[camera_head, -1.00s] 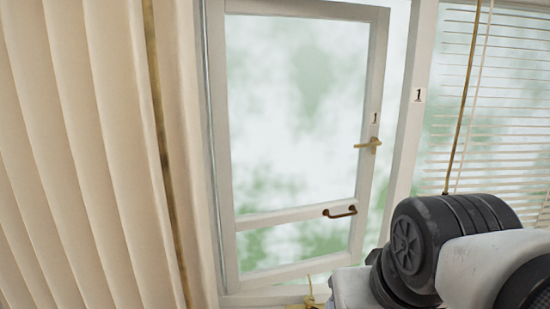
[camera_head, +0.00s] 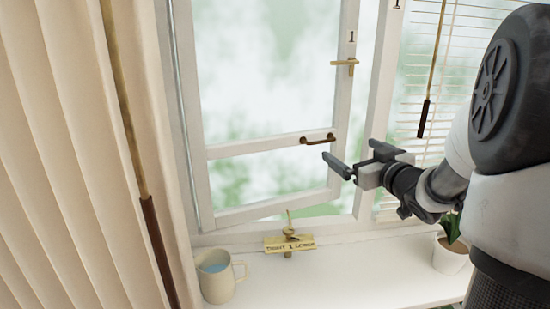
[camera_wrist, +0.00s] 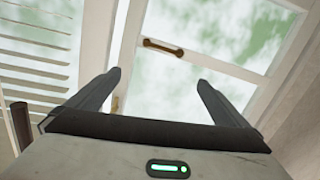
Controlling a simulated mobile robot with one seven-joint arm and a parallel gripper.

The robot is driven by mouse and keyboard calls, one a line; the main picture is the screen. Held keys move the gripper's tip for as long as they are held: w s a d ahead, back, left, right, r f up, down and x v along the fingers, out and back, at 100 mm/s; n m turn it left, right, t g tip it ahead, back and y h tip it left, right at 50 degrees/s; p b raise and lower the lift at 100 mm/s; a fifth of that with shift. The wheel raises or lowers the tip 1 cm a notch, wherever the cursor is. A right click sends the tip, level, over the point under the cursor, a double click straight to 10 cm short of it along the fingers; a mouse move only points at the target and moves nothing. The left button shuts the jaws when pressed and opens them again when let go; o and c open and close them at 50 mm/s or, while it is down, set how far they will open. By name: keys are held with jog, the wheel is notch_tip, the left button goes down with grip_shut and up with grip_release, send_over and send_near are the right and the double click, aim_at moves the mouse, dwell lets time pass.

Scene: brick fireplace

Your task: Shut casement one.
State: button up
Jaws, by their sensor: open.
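Casement one (camera_head: 199,180) is a white-framed window marked 1, standing ajar. Its free right edge is apart from the post (camera_head: 380,100), also marked 1. A brass lever handle (camera_head: 345,63) sits on its right stile. A brown pull handle (camera_head: 318,139) is fixed on its lower crossbar and shows in the wrist view (camera_wrist: 163,48), ahead of the fingers. My gripper (camera_head: 347,150) is open and empty, just below and right of the pull handle in the head view; it seems apart from it. Both fingers (camera_wrist: 159,79) show in the wrist view.
On the white sill (camera_head: 340,270) stand a mug (camera_head: 217,284), a brass piece with a lettered tag (camera_head: 290,243) under the casement, and a potted plant (camera_head: 450,257). A curtain (camera_head: 70,150) hangs at left. Blinds (camera_head: 420,75) with a hanging cord (camera_head: 432,60) are at right.

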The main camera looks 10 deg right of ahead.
notch_tip(320, 180, down, 4)
jog(key=s+d+y+b, duration=0.1)
jog(key=d+y, duration=0.1)
jog(key=b, duration=0.2)
send_near(323, 142)
jog(key=shift+t, duration=0.3)
jog(key=x, duration=0.8)
jog(key=shift+w+f, duration=0.3)
